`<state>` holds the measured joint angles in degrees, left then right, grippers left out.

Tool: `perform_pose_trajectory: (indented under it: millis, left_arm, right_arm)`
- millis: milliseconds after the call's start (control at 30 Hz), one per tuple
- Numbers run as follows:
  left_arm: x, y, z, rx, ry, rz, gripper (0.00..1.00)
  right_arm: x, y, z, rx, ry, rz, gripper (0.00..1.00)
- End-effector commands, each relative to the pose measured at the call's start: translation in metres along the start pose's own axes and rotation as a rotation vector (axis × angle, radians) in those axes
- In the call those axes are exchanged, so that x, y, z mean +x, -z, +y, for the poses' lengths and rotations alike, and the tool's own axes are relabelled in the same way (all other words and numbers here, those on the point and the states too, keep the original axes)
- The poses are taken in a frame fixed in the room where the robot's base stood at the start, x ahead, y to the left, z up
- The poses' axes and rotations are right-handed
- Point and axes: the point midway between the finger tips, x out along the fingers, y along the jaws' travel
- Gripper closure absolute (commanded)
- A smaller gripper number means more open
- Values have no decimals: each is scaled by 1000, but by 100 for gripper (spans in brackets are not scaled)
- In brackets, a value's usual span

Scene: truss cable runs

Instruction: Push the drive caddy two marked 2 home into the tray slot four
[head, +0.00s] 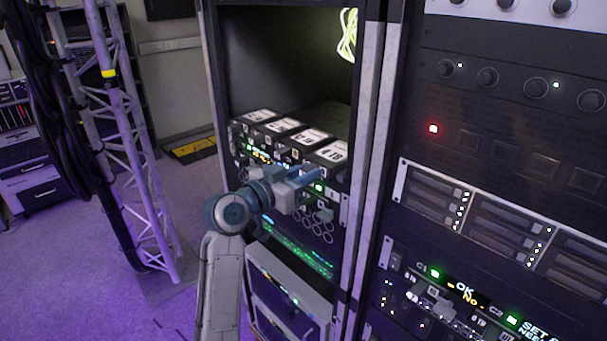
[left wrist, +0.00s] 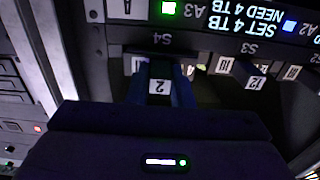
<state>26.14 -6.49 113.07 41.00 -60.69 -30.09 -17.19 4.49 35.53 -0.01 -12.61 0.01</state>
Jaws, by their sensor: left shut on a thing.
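The drive caddy two (left wrist: 159,87) shows its white label with an upside-down 2 in the left wrist view. It stands in line with the slot marked S4 (left wrist: 160,40). My left gripper (left wrist: 161,95) is shut on the caddy, one blue finger on each side of it. How deep the caddy sits in the slot is hard to tell. In the head view my left gripper (head: 312,184) is at the front of the tray in the rack and hides the caddy. My right gripper is in neither view.
Another caddy end (left wrist: 257,79) sticks out beside S4, near the S3 label (left wrist: 249,48). Several units with white top labels (head: 331,150) sit in the open rack bay. A rack post (head: 367,150) stands close on the right. A truss (head: 125,150) carries black cables on the left.

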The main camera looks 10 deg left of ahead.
Motion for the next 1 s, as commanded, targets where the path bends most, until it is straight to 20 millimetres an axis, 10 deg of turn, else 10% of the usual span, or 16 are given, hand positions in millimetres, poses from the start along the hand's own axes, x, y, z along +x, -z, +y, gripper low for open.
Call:
perform_pose_trajectory:
  millis: [633,667,767,1000]
  left_arm:
    - [15,1,0,1,0,3,100]
    - [15,1,0,1,1,3,76]
    - [15,1,0,1,1,2,57]
    - [15,-1,0,0,0,-2,55]
  right_arm:
    - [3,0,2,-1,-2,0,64]
    - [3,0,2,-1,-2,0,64]
    - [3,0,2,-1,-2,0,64]
    - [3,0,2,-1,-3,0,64]
